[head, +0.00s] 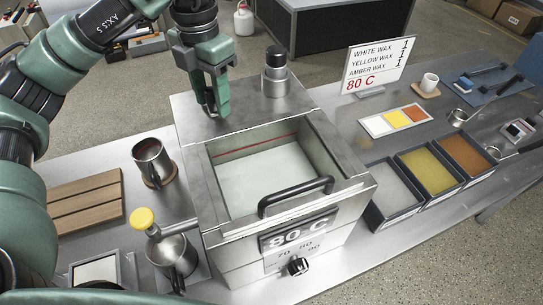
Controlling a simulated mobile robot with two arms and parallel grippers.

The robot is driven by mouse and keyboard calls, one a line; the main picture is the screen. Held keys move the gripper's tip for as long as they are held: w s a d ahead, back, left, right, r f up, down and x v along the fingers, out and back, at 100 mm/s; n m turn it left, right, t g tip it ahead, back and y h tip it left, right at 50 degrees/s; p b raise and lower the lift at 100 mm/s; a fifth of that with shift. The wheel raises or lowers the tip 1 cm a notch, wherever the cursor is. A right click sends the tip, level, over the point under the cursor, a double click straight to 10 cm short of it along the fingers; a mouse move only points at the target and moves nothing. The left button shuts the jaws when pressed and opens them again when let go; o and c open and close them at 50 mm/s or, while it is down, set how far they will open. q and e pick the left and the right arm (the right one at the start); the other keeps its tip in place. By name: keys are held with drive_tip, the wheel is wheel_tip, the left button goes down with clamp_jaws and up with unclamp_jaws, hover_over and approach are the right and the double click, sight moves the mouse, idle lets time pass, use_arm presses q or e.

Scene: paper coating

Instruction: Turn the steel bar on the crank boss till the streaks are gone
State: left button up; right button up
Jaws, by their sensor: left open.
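The steel tank (187,115) stands in the middle of the bench, with a pale, smooth-looking surface (265,178) inside. I see no clear streaks on it. A steel cylinder with a black cap (275,76) stands upright on the tank's back deck; I cannot tell whether it is the crank boss. No steel bar can be made out clearly. My left gripper (216,108) points down over the back left of the deck, left of the cylinder and apart from it. It is open, with nothing seen between its fingers. My right gripper is out of view.
A black handle (296,195) arches over the tank's front rim. Left are a steel mug (150,160), a pot (172,256), a yellow knob (142,217) and a wooden board (88,200). Wax trays (430,175) and a sign (376,66) stand right.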

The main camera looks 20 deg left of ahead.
use_arm(q)
drive_tip(key=shift+r+p, duration=3.6)
drive_tip(key=shift+r, duration=0.5)
drive_tip(key=shift+f, duration=0.1)
